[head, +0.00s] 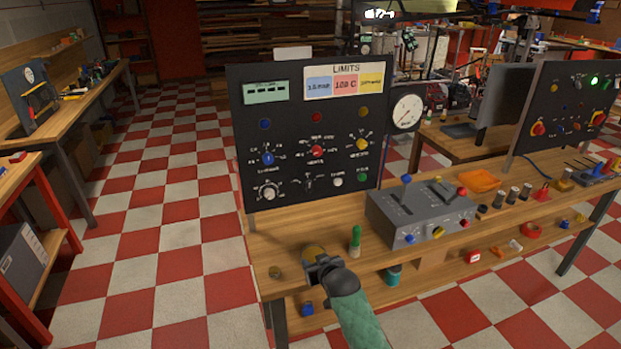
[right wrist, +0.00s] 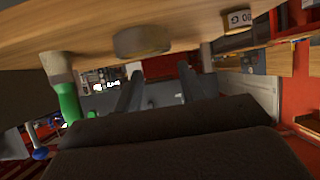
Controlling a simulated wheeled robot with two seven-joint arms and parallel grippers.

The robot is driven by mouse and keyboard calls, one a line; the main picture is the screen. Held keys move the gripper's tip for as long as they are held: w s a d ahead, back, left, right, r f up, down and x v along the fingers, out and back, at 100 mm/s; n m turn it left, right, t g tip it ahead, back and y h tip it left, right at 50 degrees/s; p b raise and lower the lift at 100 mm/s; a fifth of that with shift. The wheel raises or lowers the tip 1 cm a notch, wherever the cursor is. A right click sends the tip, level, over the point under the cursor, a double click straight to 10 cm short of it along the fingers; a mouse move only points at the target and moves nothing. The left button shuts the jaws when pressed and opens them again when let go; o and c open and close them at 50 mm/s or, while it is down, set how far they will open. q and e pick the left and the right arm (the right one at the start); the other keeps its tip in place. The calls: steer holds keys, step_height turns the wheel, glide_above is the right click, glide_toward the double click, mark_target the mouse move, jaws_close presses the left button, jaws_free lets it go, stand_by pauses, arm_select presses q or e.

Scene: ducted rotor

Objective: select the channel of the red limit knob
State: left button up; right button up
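The black limits panel (head: 240,100) stands at the back of the bench. The red limit knob (head: 317,152) is in its middle, between a blue knob (head: 267,158) and a yellow knob (head: 361,143). Below them are a white knob (head: 269,192), a small dial or selector (head: 308,183) too small to read, a pale knob (head: 337,182) and a green button (head: 363,178). My right gripper (head: 316,262) is low over the bench's front edge, apart from the panel. Its two fingers (right wrist: 158,85) are spread and empty in the right wrist view. My left gripper is out of view.
A round brass-coloured piece (head: 314,250) lies beside my right gripper, and a green-handled tool (head: 355,240) stands to its right. A grey control box (head: 420,212) with levers stands right of the panel. A gauge (head: 407,112) is at the panel's right edge.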

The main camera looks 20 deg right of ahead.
steer(key=w+d+r+t+p, duration=0.2)
steer(key=w+d+r+t, duration=0.1)
steer(key=w+r, duration=0.5)
steer(key=t+p, duration=0.1)
steer(key=t, duration=0.2)
glide_toward(310, 183)
steer(key=w, duration=0.2)
steer(key=shift+m, duration=0.4)
steer(key=w+p, duration=0.2)
steer(key=w, duration=0.3)
steer(key=shift+a+r+p, duration=0.25)
steer(key=shift+r+p, duration=0.05)
steer(key=shift+p, duration=0.1)
steer(key=shift+w+f, duration=0.15)
steer(key=shift+w, duration=0.55)
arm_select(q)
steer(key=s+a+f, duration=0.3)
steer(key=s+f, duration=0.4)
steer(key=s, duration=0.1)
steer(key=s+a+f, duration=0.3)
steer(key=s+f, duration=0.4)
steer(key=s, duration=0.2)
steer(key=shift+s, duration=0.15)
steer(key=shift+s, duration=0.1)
arm_select(e)
jaws_close()
